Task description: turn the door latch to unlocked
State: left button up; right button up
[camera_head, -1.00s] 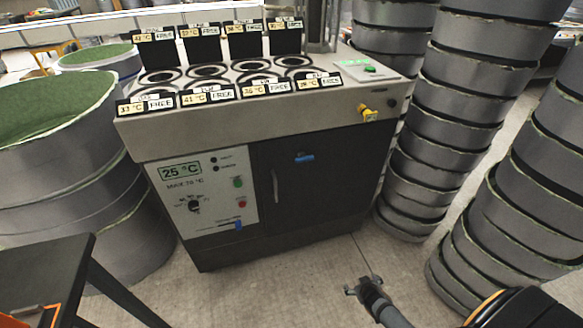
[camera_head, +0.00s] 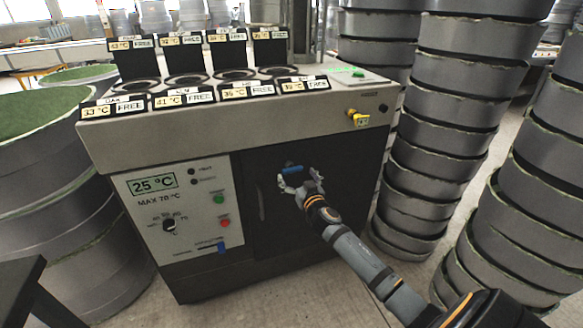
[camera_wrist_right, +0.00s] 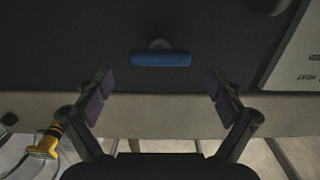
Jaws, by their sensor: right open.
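The door latch is a blue bar (camera_head: 292,170) lying level on the dark door (camera_head: 262,226) of the grey cabinet. It also shows in the right wrist view as a blue bar (camera_wrist_right: 160,59) on a round grey hub. My right gripper (camera_head: 293,182) is open in front of the latch. In the right wrist view, the open fingers (camera_wrist_right: 161,92) stand on either side of the latch's line, apart from it, with nothing between them. My left gripper is not in view.
A dark door handle (camera_head: 262,204) stands left of the latch. A control panel (camera_head: 185,210) with dial and buttons is further left. A yellow valve (camera_head: 359,118) sits above right. Stacked grey drums (camera_head: 440,120) stand close on the right.

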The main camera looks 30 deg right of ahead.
aim_at(293, 170)
jog(key=shift+x, duration=2.3)
jog(key=c, duration=1.2)
